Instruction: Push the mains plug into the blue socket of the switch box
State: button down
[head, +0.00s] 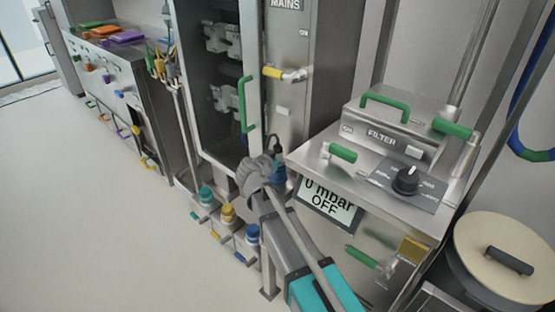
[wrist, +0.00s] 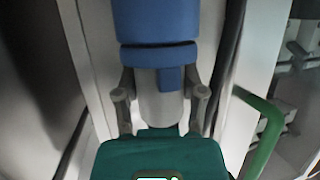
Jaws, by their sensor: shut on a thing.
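My gripper (head: 264,178) is at the front of the steel cabinet, below the green door handle. In the wrist view my gripper (wrist: 159,92) has its two fingers shut on the pale grey body of the mains plug (wrist: 160,108). A blue collar with a small tab sits at the far end of this grey body. A wider blue cylinder (wrist: 157,20) lies straight beyond the collar, in line with it, with only a thin dark line between. I cannot tell whether this cylinder is the socket or part of the plug.
The filter unit (head: 385,140) with green handles and a black knob stands close on the right, above a "0 mbar OFF" display (head: 328,203). A green handle (wrist: 262,135) is right of my gripper. The floor at left is clear.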

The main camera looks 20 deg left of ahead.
jog(key=shift+f, duration=0.1)
jog(key=shift+c, duration=0.5)
grip_release()
